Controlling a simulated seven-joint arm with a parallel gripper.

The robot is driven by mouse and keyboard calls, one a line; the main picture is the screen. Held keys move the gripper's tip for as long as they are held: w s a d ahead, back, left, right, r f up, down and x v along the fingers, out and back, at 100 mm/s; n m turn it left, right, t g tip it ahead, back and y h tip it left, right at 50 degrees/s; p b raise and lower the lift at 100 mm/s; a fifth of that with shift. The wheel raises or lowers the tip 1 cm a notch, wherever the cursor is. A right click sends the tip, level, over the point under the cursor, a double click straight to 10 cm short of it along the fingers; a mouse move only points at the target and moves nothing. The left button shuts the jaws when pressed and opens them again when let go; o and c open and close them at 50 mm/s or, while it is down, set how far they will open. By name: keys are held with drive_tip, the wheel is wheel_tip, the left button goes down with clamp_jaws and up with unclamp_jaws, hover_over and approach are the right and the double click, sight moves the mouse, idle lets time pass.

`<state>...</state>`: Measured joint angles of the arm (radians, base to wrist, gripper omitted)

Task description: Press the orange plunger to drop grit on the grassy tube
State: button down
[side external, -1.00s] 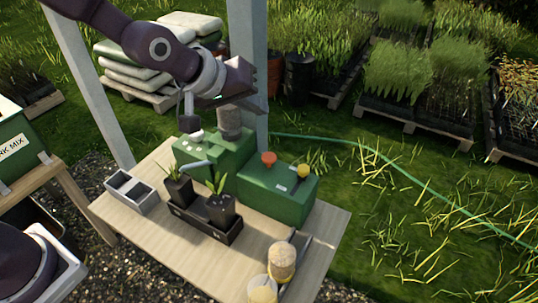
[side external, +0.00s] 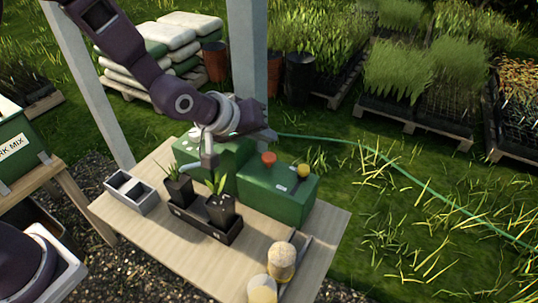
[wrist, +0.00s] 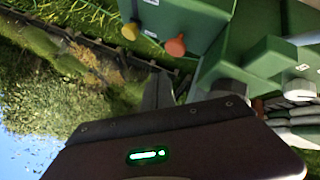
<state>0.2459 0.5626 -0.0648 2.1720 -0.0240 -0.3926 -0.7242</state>
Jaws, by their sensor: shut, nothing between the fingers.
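The orange plunger (side external: 268,158) stands up on top of a green box (side external: 290,205), left of a yellow knob (side external: 303,170). In the wrist view the orange plunger (wrist: 175,46) and yellow knob (wrist: 130,32) show above my fingers. My gripper (side external: 268,134) is shut and empty, behind and above the plunger and apart from it. Its fingers show in the wrist view (wrist: 158,90). Two dark tubes with green leaves, a left tube (side external: 179,190) and a right tube (side external: 220,210), stand in a black rack (side external: 195,222). I cannot tell for sure which is the grassy one.
A second green machine (side external: 225,160) stands behind the rack, partly hidden by my arm. A grey two-cell tray (side external: 145,203) is at left. Two tan-filled containers (side external: 281,262) stand at the front right. A post (side external: 246,50) rises behind the table.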

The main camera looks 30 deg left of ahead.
sight(272, 154)
drive_tip(key=shift+f, duration=1.3)
idle(1.0)
drive_tip(key=shift+f, duration=0.4)
drive_tip(key=shift+f, duration=0.8)
idle(0.9)
drive_tip(key=shift+r, duration=1.2)
drive_tip(key=shift+r, duration=0.1)
drive_tip(key=shift+r, duration=2.45)
